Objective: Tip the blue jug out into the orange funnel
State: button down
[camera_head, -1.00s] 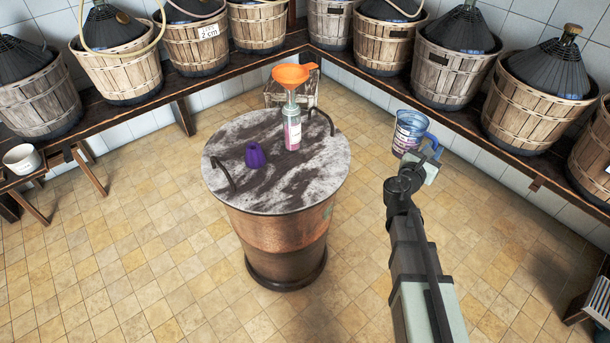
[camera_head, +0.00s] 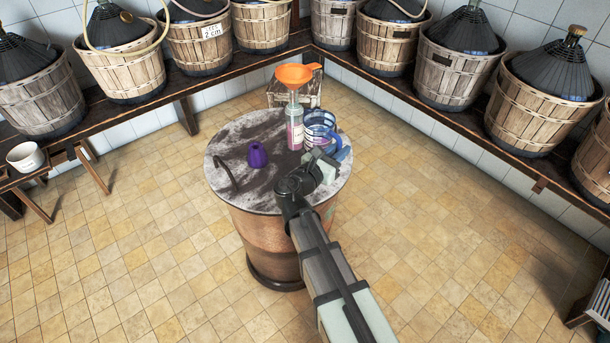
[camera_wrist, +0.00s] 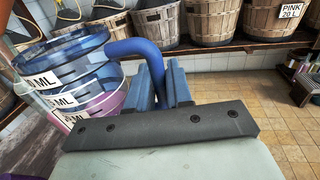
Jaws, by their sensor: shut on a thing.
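The blue jug (camera_head: 322,127) is see-through, with white labels and some pink contents low inside. My gripper (camera_head: 322,160) is shut on its blue handle and holds it at the right side of the drum top. In the wrist view the jug (camera_wrist: 75,48) fills the left, with the handle between the fingers (camera_wrist: 165,88). The jug looks about upright. The orange funnel (camera_head: 294,74) sits in the neck of a clear bottle (camera_head: 295,128) with pink in it, just left of the jug. The funnel's mouth is higher than the jug in the picture.
The bottle stands on the round drum's grey, stained top (camera_head: 235,135). A purple cone-shaped piece (camera_head: 257,155) stands to its left. A metal handle (camera_head: 222,172) rises at the drum top's left edge. Basketed demijohns line the wall bench (camera_head: 440,112).

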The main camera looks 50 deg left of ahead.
jog(key=s, duration=0.1)
jog(key=s+a, duration=0.1)
jog(key=s, duration=0.1)
jog(key=shift+s+a+r, duration=0.2)
jog(key=shift+a+r, duration=0.05)
jog(key=shift+a, duration=0.05)
jog(key=shift+f, duration=4.85)
jog(key=c, duration=1)
grip_release()
jog(key=shift+f, duration=0.15)
jog(key=s, duration=0.4)
jog(key=s+d, duration=0.1)
jog(key=s, duration=0.4)
jog(key=s+d, duration=0.1)
jog(key=s, duration=0.3)
jog(key=shift+s+d, duration=0.2)
jog(key=shift+s, duration=0.1)
